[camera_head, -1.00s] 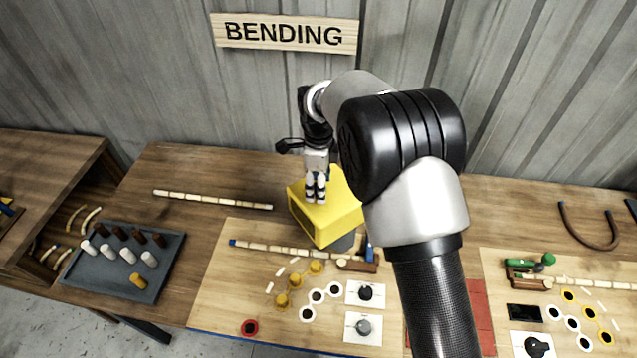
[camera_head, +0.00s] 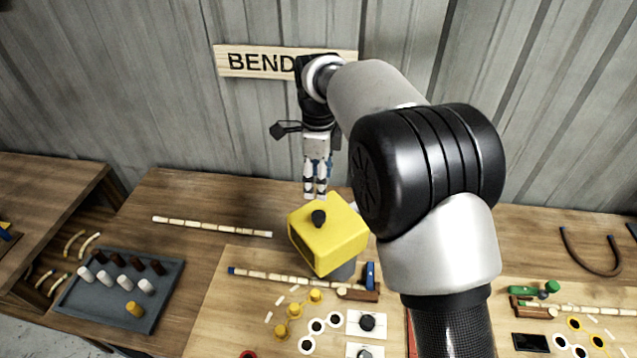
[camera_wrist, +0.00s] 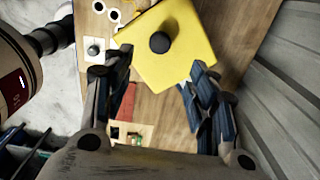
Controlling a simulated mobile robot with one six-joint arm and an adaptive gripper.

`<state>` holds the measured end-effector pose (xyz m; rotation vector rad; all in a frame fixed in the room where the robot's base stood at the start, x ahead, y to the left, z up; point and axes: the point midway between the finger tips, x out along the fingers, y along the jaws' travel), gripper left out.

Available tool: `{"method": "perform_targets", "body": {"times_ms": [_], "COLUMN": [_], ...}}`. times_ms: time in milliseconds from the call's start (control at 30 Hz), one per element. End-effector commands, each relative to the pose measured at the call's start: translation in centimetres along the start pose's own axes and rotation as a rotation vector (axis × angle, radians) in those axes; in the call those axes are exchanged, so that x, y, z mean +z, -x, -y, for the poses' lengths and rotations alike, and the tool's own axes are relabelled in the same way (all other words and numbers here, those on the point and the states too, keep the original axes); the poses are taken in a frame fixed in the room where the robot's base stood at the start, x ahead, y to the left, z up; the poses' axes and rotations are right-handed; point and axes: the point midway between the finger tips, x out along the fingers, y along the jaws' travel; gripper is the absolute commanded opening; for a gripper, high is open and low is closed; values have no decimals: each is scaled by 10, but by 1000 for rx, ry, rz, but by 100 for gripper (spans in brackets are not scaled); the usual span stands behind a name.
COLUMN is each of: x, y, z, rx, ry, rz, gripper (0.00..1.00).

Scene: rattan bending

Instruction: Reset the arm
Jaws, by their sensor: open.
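My gripper (camera_head: 316,192) hangs fingers-down above the back of the table in the head view. It also shows in the wrist view (camera_wrist: 157,88), with its two fingers apart and nothing between them. A yellow box-shaped device (camera_head: 338,232) with a black knob (camera_head: 318,218) on top stands on the table just below my gripper. The yellow device (camera_wrist: 190,60) and its knob (camera_wrist: 160,42) also show in the wrist view, apart from the fingers.
A grey tray (camera_head: 75,304) with several pegs lies at left. A segmented rattan stick (camera_head: 212,226) lies behind it. The light work board (camera_head: 225,300) holds rings, knobs and another stick. A bent rod (camera_head: 590,252) lies at right. The wall (camera_head: 150,90) stands close behind.

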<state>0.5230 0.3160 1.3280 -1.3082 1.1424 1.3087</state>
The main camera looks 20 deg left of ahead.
Motion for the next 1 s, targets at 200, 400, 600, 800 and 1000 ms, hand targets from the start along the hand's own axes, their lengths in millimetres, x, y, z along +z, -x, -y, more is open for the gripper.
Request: {"method": "perform_targets", "body": {"times_ms": [200, 400, 600, 800, 1000], "x": [0, -4, -55, -136, -202], "y": [0, 1, 20, 35, 22], "z": [0, 0, -17, -72, -148], "rx": [0, -4, -55, -144, -227], "ry": [0, 9, 167, 460, 759], "rz": [0, 2, 15, 1, -62], "gripper": [53, 53, 53, 53, 53]}}
